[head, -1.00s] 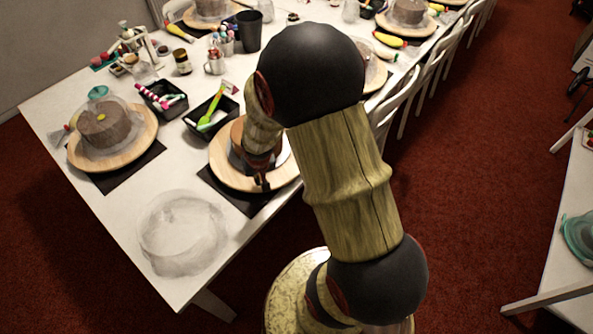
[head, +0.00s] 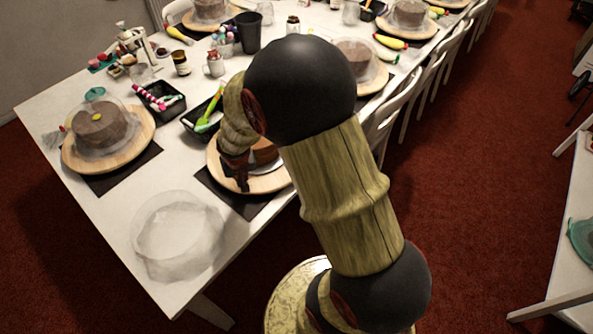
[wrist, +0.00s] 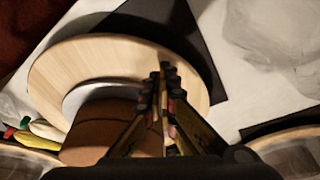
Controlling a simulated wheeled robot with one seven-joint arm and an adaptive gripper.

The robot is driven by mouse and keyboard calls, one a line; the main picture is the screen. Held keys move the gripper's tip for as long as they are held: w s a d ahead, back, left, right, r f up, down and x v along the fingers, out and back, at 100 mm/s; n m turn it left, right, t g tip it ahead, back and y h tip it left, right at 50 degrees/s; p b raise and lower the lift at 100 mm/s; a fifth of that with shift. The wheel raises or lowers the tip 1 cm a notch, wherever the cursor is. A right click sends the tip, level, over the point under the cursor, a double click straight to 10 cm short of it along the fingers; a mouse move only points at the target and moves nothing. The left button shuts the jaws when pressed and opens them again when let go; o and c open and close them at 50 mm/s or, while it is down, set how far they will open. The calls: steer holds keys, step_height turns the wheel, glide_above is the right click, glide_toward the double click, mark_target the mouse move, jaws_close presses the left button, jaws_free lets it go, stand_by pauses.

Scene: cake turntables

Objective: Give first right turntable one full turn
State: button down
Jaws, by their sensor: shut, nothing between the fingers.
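The first right turntable (head: 218,171) is a round light-wood disc on a black mat (head: 236,203) at the near edge of the table. A brown cake (head: 265,152) stands on it over a pale plate, partly hidden by my arm. In the wrist view the turntable (wrist: 60,68) fills the left, with the cake (wrist: 95,122) below. My gripper (head: 243,187) is over the turntable's near left part, pointing down. In the wrist view my gripper (wrist: 165,68) has its fingertips together and empty, over the disc near its rim. I cannot tell whether they touch the wood.
A clear cake cover (head: 178,235) stands at the table's near corner. Another turntable (head: 140,150) with a covered cake is to the left. Black trays (head: 160,92) and a green-handled tool (head: 208,118) lie behind. White chairs (head: 380,130) line the right side.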

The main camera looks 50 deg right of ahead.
mark_target(278, 181)
steer(key=shift+f+b, duration=0.85)
steer(key=shift+f, duration=0.35)
steer(key=s+d+p, duration=0.1)
steer(key=s+d, duration=0.1)
steer(key=s+d+p, duration=0.2)
steer(key=shift+s+r, duration=0.2)
steer(key=shift+s, duration=0.05)
steer(key=shift+s+d+f+p, duration=0.1)
steer(key=shift+s+d+p, duration=0.1)
steer(key=shift+p, duration=0.15)
steer(key=shift+s+d+p, duration=0.1)
steer(key=shift+s+p, duration=0.05)
steer(key=shift+p, duration=0.2)
steer(key=d, duration=0.1)
steer(key=s+d+p, duration=0.1)
steer(key=d, duration=0.2)
steer(key=shift+s+d+f, duration=0.1)
steer(key=shift+s+f, duration=0.05)
steer(key=shift+s, duration=0.25)
steer(key=shift+s+d+f+b, duration=0.1)
steer(key=shift+s+d+b, duration=0.15)
steer(key=shift+b, duration=0.15)
steer(key=shift+s+d+r+b, duration=0.2)
steer(key=shift+d+b, duration=0.1)
steer(key=shift+b, duration=0.05)
